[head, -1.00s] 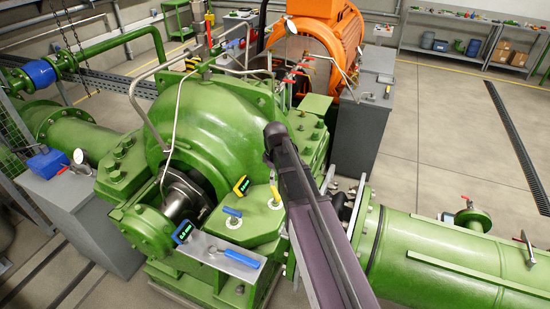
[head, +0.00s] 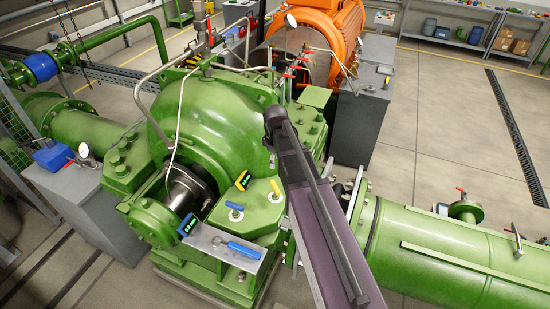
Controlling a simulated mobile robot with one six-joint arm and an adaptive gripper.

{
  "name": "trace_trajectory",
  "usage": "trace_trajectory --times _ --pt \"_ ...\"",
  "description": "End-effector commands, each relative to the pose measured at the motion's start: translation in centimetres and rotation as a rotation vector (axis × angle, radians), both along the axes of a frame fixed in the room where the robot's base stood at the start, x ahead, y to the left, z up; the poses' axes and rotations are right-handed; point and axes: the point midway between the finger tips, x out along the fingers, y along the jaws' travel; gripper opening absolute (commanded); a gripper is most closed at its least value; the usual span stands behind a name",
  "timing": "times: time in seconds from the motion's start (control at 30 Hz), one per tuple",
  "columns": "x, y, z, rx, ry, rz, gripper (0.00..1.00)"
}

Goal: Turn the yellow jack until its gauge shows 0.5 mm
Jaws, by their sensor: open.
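The yellow jack (head: 275,188) shows as a small yellow handle on a pale round base. It stands on the green casing flange, close to the left edge of my arm in the picture. A small dark gauge with a yellow edge (head: 243,180) sits to its left; its digits are too small to read. A blue-handled jack (head: 234,208) stands on the flange to the lower left, with a blue-edged gauge (head: 187,225) beyond it. My dark arm crosses from the bottom to the middle. My gripper is not visible, so its place relative to the yellow jack cannot be told.
A grey plate (head: 205,240) with a blue-handled tool (head: 243,250) lies at the front of the green pump casing (head: 210,125). Bent metal pipes rise above the casing. An orange motor (head: 325,40) stands behind. A green pipe (head: 450,250) fills the right. Open floor lies beyond.

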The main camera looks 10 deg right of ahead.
Motion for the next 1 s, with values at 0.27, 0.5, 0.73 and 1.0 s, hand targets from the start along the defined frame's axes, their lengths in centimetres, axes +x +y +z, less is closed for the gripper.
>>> trace_trajectory --times 0.27,0.5,0.73,1.0 --pt "0.0 0.0 0.0 0.0 0.0 0.0 0.6" --pt "0.02 0.0 0.0 0.0 0.0 -0.039 0.6" --pt "0.1 0.02 0.0 0.0 0.0 -0.226 0.6" --pt "0.22 0.01 0.0 0.0 0.0 -0.562 0.6"
